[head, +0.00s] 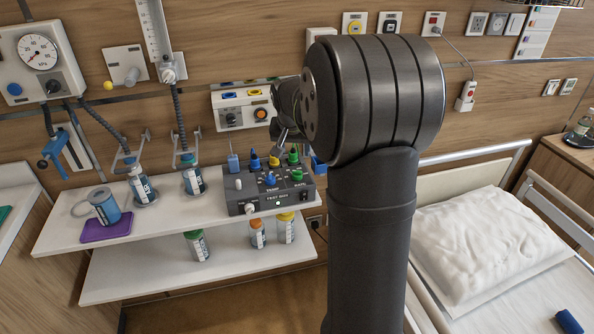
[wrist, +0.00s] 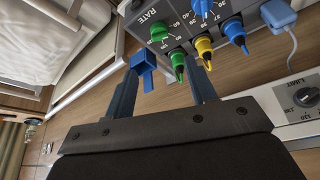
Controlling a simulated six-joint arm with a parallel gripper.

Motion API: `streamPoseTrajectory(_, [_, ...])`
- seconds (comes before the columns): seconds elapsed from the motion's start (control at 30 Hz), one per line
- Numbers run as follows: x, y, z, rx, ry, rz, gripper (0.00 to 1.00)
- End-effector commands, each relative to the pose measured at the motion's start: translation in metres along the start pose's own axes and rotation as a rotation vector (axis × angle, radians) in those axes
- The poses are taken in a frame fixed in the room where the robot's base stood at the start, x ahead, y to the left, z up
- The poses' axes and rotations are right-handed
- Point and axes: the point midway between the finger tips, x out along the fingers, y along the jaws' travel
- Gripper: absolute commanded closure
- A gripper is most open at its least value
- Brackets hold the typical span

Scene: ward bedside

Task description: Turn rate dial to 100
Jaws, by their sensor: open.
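The rate dial is a green knob (head: 297,175) at the right front of the grey control box (head: 236,206). In the wrist view the green rate dial (wrist: 159,31) sits beside the printed word RATE, with scale numbers around it. Its exact pointer reading is too small to tell. My gripper (wrist: 168,72) is open and empty, its two fingers apart. The fingers are close to the box, with the rate dial beyond them in the wrist view, and I see no contact. In the head view my arm hides part of the gripper.
Green (wrist: 178,61), yellow (wrist: 204,49) and blue (wrist: 235,33) connectors stand beside the rate dial. A blue dial (head: 270,179) is left of it on the box. A bed with a pillow (head: 490,235) is right.

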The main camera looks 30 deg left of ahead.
Motion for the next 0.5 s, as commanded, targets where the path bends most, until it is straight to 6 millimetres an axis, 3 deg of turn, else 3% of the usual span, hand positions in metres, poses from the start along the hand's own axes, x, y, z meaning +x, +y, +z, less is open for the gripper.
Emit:
streamPoseTrajectory(0.3, [0.072, 0.000, 0.002, -0.001, -0.005, 0.000, 0.49])
streamPoseTrajectory(0.5, [0.105, 0.000, 0.001, -0.001, -0.002, -0.001, 0.49])
